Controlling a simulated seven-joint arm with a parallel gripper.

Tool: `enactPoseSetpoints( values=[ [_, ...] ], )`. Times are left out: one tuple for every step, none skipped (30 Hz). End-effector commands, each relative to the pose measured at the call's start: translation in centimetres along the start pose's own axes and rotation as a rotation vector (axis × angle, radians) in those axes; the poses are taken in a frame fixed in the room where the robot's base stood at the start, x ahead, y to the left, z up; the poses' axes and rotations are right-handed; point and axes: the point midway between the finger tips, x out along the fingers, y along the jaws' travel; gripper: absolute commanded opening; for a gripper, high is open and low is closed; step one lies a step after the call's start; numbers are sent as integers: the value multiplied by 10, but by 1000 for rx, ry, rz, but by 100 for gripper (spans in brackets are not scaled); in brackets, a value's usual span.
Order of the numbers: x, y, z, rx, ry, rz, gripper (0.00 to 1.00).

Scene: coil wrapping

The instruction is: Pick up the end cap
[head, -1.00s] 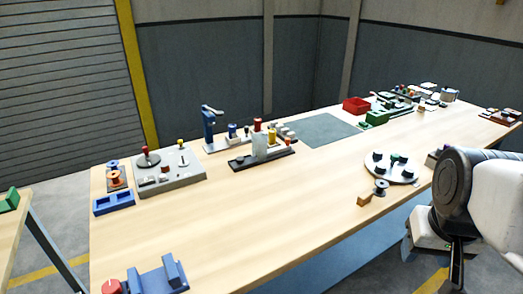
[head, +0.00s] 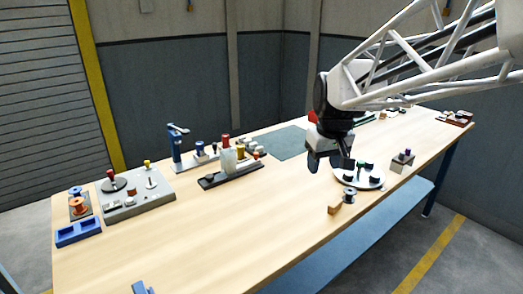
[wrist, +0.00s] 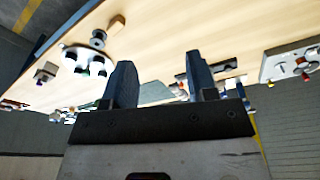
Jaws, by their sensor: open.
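My gripper (head: 328,163) hangs in the air over the middle of the bench, left of a round white plate. It is open and empty; in the wrist view its two dark fingers (wrist: 157,66) stand apart with nothing between them. I cannot tell for sure which small part is the end cap. The round white plate (head: 372,185) carries several small dark pieces and a green one, and it also shows upper left in the wrist view (wrist: 104,54). A dark spool (head: 349,195) and a tan block (head: 334,208) sit just in front of the plate.
A grey board with knobs (head: 135,194), a blue tray (head: 78,232) and a blue post stand (head: 177,148) are on the left. A dark fixture (head: 231,175) stands centre left. A dark green mat (head: 283,142) lies behind my gripper. The front-middle wood is clear.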

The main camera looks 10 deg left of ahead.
Motion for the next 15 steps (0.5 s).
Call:
enactPoseSetpoints(
  values=[
    [4,-3,-15,-21,-3,-4,52],
    [7,-4,-23,-33,-5,-6,52],
    [9,-7,-34,-49,-6,-9,52],
    [12,-9,-42,-62,-7,-11,52],
    [14,-11,-50,-75,-8,-14,52],
    [17,-14,-60,-90,-9,-16,52],
    [20,-16,-68,-102,-11,-19,52],
    [22,-18,-76,-115,-11,-21,52],
    [26,-22,-86,-131,-13,-24,52],
    [29,-24,-94,-143,-13,-26,52],
    [32,-27,-102,-155,-14,-28,52],
    [36,-30,-112,-171,-16,-32,52],
    [39,-33,-120,-184,-16,-33,52],
    [43,-36,-128,-196,-18,-36,52],
    [47,-40,-138,-212,-19,-39,52]
  ],
)
